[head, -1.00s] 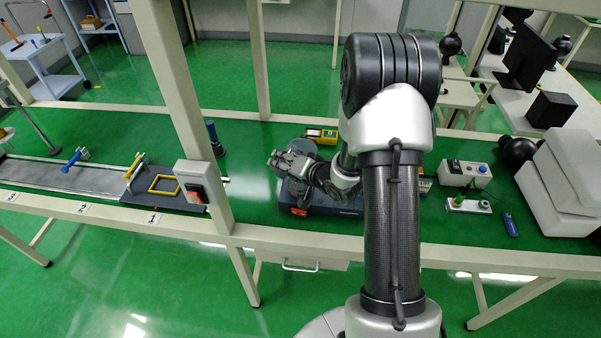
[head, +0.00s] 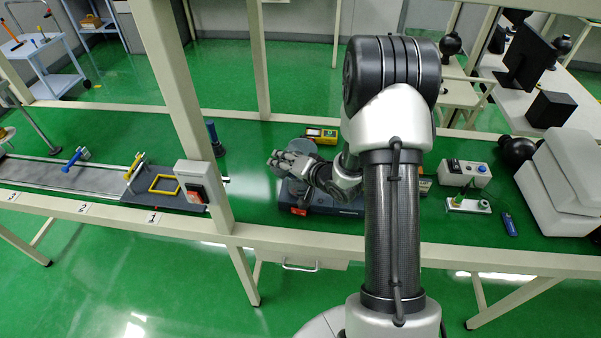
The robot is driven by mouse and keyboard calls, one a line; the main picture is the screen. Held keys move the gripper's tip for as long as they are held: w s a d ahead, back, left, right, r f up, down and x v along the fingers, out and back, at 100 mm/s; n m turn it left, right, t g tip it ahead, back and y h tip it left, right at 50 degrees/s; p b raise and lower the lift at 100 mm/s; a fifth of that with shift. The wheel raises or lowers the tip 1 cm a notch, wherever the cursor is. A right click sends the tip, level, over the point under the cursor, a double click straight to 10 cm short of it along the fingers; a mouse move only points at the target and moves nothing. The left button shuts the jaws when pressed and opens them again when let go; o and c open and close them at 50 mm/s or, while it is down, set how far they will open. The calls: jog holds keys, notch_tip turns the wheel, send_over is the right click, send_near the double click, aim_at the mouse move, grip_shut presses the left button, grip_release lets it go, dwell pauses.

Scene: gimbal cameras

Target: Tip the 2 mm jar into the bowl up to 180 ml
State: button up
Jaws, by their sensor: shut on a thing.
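My gripper (head: 279,163) is above the left part of a dark blue flat device (head: 335,207) on the green bench. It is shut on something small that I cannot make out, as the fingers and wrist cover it. A grey round thing (head: 302,146), perhaps the bowl, shows just behind the gripper; most of it is hidden. No jar can be told apart for certain, and no label or fill level is readable.
A yellow meter (head: 321,135) lies behind the gripper. A bench post with a switch box (head: 195,183) stands left, near a dark conveyor (head: 60,173). A control box (head: 464,173) and white blocks (head: 565,180) are at right.

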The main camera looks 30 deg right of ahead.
jog(key=shift+f+m+y, duration=0.3)
jog(key=shift+m+y, duration=0.25)
jog(key=shift+m, duration=0.05)
jog(key=shift+f+m+y, duration=0.25)
jog(key=shift+m+y, duration=0.3)
jog(key=shift+m, duration=0.05)
dwell(5.2)
jog(key=shift+r+m+y+p, duration=0.3)
jog(key=shift+p, duration=0.6)
dwell(0.7)
